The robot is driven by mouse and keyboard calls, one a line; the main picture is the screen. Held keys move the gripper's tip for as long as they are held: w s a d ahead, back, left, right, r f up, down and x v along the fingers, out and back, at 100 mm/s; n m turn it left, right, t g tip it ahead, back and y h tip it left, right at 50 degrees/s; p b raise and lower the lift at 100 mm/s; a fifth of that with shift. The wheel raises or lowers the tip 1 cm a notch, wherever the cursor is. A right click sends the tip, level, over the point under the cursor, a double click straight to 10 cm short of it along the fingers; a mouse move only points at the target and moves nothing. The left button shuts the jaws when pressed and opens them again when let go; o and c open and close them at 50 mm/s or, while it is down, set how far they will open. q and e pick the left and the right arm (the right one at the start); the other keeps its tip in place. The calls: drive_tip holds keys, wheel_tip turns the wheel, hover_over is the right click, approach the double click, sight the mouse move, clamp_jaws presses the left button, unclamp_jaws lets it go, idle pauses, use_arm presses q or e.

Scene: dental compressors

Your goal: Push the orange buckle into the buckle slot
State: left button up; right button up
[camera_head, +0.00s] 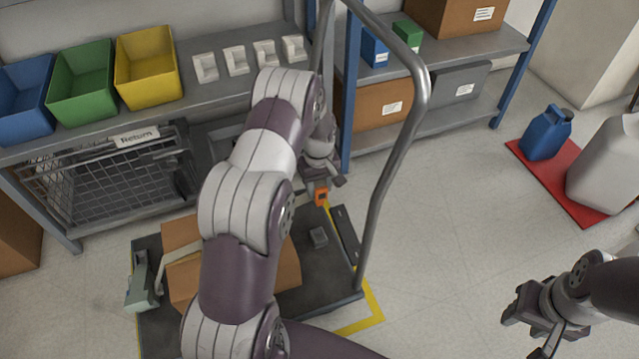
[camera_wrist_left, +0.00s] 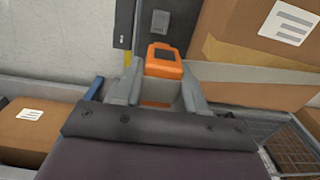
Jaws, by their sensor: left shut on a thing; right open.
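An orange buckle (camera_head: 321,195) with a dark patch on its face is gripped at the end of my left gripper (camera_head: 326,183). In the left wrist view the orange buckle (camera_wrist_left: 165,68) sits between the two grey fingers of my left gripper (camera_wrist_left: 160,88), which is shut on it. A small grey block (camera_head: 318,238), possibly the buckle slot, lies on the dark cart deck (camera_head: 325,275), apart from the buckle. A light grey piece (camera_wrist_left: 162,20) shows beyond the buckle in the wrist view. My right gripper (camera_head: 531,330) is open and empty above the floor at right.
A cardboard box (camera_head: 287,265) sits on the cart, partly hidden by my left arm, with a pale strap (camera_head: 180,256) at its left. The curved metal cart handle (camera_head: 398,165) rises close to my left arm. A wire cage (camera_head: 100,185) and shelves stand behind.

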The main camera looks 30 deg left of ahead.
sight(319, 203)
use_arm(q)
wheel_tip(319, 203, down, 18)
drive_tip(key=b, duration=1.6)
drive_tip(key=shift+f+b, duration=0.5)
drive_tip(key=shift+f, duration=0.65)
drive_tip(key=o, duration=1.2)
wheel_tip(319, 203, up, 13)
drive_tip(key=p, duration=0.8)
drive_tip(key=shift+f, duration=0.1)
